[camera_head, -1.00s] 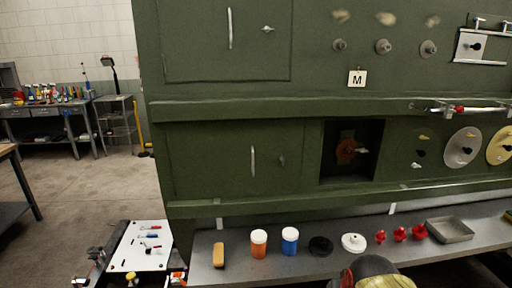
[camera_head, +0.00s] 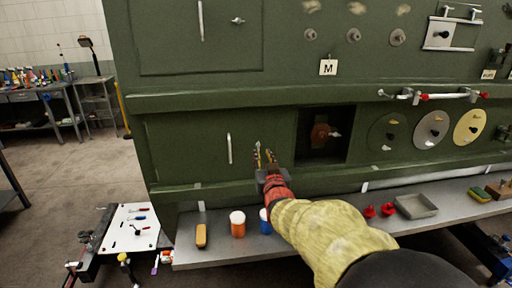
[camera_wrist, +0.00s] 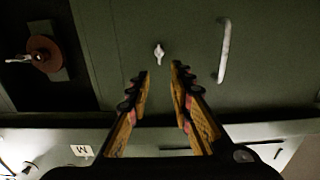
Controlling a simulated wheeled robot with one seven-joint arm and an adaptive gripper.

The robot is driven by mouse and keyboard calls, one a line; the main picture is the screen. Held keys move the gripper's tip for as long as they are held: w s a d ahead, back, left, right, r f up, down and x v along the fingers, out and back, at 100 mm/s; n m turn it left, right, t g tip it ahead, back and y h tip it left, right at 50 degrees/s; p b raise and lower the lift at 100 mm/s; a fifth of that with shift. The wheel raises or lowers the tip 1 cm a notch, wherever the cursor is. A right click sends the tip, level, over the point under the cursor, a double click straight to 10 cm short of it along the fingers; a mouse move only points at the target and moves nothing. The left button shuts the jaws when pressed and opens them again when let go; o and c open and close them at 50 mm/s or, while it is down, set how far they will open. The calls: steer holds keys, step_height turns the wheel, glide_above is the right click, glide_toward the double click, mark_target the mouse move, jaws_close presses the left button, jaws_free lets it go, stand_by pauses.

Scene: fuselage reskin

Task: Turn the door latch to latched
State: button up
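The door latch (camera_wrist: 158,52) is a small pale turn-knob on the lower green door (camera_head: 185,140). In the wrist view it sits just beyond and between my fingertips, apart from them. In the head view my gripper (camera_head: 264,152) hides it. My gripper, also in the wrist view (camera_wrist: 160,70), is open and empty, with its two yellow-and-black fingers either side of the latch's line. The door's pale bar handle (camera_head: 229,149) is left of my gripper in the head view; it shows at right in the wrist view (camera_wrist: 223,50). The door looks closed.
A dark recess with a red-brown round part (camera_head: 320,133) lies right of the door. Green ledges run above and below. A grey shelf (camera_head: 190,255) underneath holds an orange jar (camera_head: 238,224), red knobs and a tray (camera_head: 415,206). An upper door has a similar latch (camera_head: 237,20).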

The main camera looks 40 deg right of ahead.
mark_target(259, 144)
steer(key=x, duration=0.6)
steer(key=shift+w+d+b, duration=0.2)
steer(key=shift+w+b, duration=0.1)
steer(key=shift+w, duration=0.05)
steer(key=shift+c, duration=0.4)
steer(key=c, duration=0.4)
jaws_close()
